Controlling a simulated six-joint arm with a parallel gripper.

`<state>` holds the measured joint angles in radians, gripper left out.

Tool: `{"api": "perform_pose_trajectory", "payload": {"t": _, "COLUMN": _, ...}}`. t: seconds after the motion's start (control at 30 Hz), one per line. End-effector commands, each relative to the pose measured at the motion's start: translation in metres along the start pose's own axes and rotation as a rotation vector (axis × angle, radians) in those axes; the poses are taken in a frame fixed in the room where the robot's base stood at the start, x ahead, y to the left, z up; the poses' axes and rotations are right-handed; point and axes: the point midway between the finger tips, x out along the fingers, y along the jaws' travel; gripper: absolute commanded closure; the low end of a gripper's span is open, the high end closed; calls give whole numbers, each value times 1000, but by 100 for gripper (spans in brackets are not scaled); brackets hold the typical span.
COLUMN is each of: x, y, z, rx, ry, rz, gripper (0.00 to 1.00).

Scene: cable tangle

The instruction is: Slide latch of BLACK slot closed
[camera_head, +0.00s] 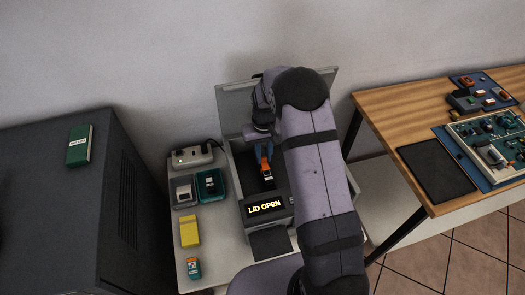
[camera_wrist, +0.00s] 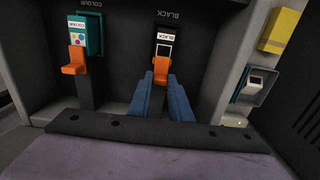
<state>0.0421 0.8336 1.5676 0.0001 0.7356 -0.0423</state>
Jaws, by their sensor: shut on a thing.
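The BLACK slot (camera_wrist: 168,15) holds a black cartridge (camera_wrist: 165,35) with a white label, in the upper middle of the wrist view. Its orange latch (camera_wrist: 161,67) lies at the cartridge's near end, between the blue fingertips of my gripper (camera_wrist: 162,79). My gripper is shut on this latch. In the head view, my gripper (camera_head: 263,153) reaches down into the open printer, with the orange latch (camera_head: 266,169) at its tips. The COLOUR slot to the left holds a cartridge (camera_wrist: 76,33) and has its own orange latch (camera_wrist: 75,62).
The printer lid (camera_head: 236,103) stands raised behind my arm, and the display (camera_head: 265,206) reads LID OPEN. Small trays (camera_head: 209,185), a yellow box (camera_head: 190,231) and a power strip (camera_head: 192,156) lie left of the printer. A dark cabinet (camera_head: 60,210) stands far left.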

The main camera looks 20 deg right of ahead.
Motion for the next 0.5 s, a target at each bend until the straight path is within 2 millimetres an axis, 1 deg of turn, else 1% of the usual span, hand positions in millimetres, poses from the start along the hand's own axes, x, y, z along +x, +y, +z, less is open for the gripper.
{"api": "perform_pose_trajectory", "payload": {"t": 0.03, "x": 0, "y": 0, "z": 2, "rx": 0, "ry": -5, "rz": 0, "gripper": 100}}
{"api": "perform_pose_trajectory", "payload": {"t": 0.27, "x": 0, "y": 0, "z": 3, "rx": 0, "ry": -9, "rz": 0, "gripper": 100}}
{"api": "perform_pose_trajectory", "payload": {"t": 0.3, "x": 0, "y": 0, "z": 3, "rx": 0, "ry": -9, "rz": 0, "gripper": 73}}
{"api": "perform_pose_trajectory", "payload": {"t": 0.33, "x": 0, "y": 0, "z": 3, "rx": 0, "ry": -9, "rz": 0, "gripper": 65}}
{"api": "perform_pose_trajectory", "payload": {"t": 0.37, "x": 0, "y": 0, "z": 3, "rx": 0, "ry": -9, "rz": 0, "gripper": 62}}
{"api": "perform_pose_trajectory", "payload": {"t": 0.5, "x": 0, "y": 0, "z": 3, "rx": 0, "ry": -7, "rz": 0, "gripper": 62}}
